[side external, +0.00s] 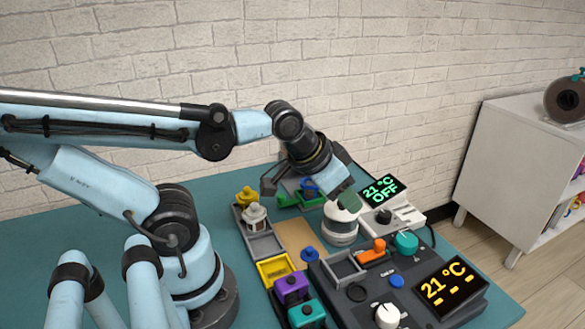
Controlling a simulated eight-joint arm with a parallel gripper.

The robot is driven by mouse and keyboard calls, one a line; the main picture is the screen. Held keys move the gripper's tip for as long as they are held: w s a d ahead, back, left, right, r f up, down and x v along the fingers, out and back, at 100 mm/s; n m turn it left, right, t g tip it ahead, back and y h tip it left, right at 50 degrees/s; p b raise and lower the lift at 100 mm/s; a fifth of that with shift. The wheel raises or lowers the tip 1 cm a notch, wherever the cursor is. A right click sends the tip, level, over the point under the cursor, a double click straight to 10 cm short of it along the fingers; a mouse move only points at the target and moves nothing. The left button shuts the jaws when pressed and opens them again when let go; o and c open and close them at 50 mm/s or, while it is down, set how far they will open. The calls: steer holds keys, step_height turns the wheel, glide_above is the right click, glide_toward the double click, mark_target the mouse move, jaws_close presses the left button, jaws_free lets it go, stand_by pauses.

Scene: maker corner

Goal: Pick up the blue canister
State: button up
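I see no contact between the fingers and the blue object. A smaller blue knobbed piece (309,254) stands farther forward, beside the tan board.
A yellow canister (247,197) and a white one (255,215) stand at the grey tray (262,246). Purple (291,288) and teal (306,313) canisters are in front.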

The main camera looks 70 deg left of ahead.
stand_by(0.4)
steer(key=o, duration=0.9)
steer(key=r+n+g, duration=0.1)
steer(key=n+g, duration=0.6)
steer(key=n, duration=0.4)
glide_above(310, 182)
steer(key=s+d, duration=0.1)
steer(key=d, duration=0.1)
step_height(310, 182, down, 7)
steer(key=shift+s+r, duration=0.1)
steer(key=shift+s, duration=0.05)
steer(key=shift+w+a+f, duration=0.1)
steer(key=shift+w+f, duration=0.05)
steer(key=shift+f, duration=1.15)
steer(key=shift+w+a+f, duration=0.1)
steer(key=shift+w+f, duration=0.05)
steer(key=shift+f, duration=1.15)
